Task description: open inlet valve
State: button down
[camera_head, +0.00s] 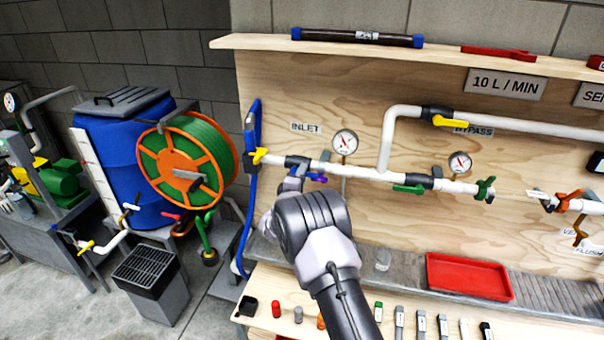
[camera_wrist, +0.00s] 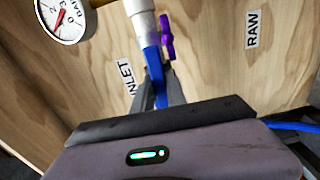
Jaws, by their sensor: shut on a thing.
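The inlet valve (camera_head: 297,162) is a dark body on the white pipe, below and left of the INLET label (camera_head: 305,127). Its blue lever (camera_wrist: 157,70) shows in the wrist view, between the two dark fingers of my gripper (camera_wrist: 160,92). The gripper is shut on this lever. In the head view my gripper (camera_head: 293,184) is just below the pipe and hides most of the lever. I cannot tell the lever's exact angle to the pipe. A small purple handle (camera_wrist: 167,36) is close beside the fingers; it also shows in the head view (camera_head: 317,178).
A pressure gauge (camera_head: 345,142) stands right of the valve. A yellow handle (camera_head: 259,156) and blue hose (camera_head: 249,190) are at left. The green lever (camera_head: 408,189) and yellow bypass lever (camera_head: 450,122) are farther right. A red tray (camera_head: 468,277) lies below on the bench.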

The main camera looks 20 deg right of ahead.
jog(key=shift+n, duration=0.3)
dwell(0.4)
jog(key=c, duration=1.3)
grip_release()
jog(key=shift+c, duration=0.2)
jog(key=p+v, duration=0.1)
jog(key=v, duration=1.6)
jog(key=shift+s+p, duration=0.2)
jog(key=shift+p, duration=0.2)
jog(key=shift+r, duration=0.15)
